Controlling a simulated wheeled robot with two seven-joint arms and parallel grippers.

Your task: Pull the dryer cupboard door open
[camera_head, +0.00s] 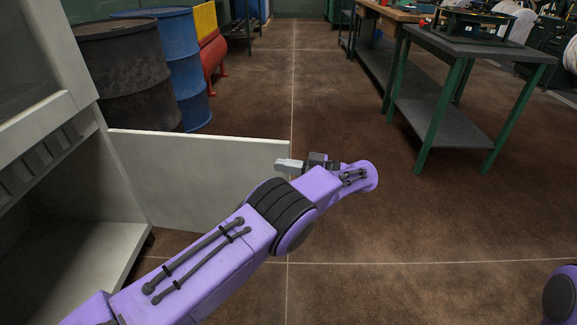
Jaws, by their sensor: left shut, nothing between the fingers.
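The dryer cupboard (75,155) stands at the left of the head view. Its white door (200,170) is swung wide open, sticking out to the right from the cupboard, and the pale inside shows at the lower left. My left arm crosses in front of the door from the lower left. My left gripper (280,165) is shut and empty at the door's free upper right edge; I cannot tell whether it touches the door. A purple part of my right arm shows at the lower right edge, but its gripper is out of view.
A dark barrel (125,75) and a blue barrel (180,60) stand behind the door, with a red object (213,60) beyond. A green-legged table (470,50) is at the upper right. The brown floor in the middle is clear.

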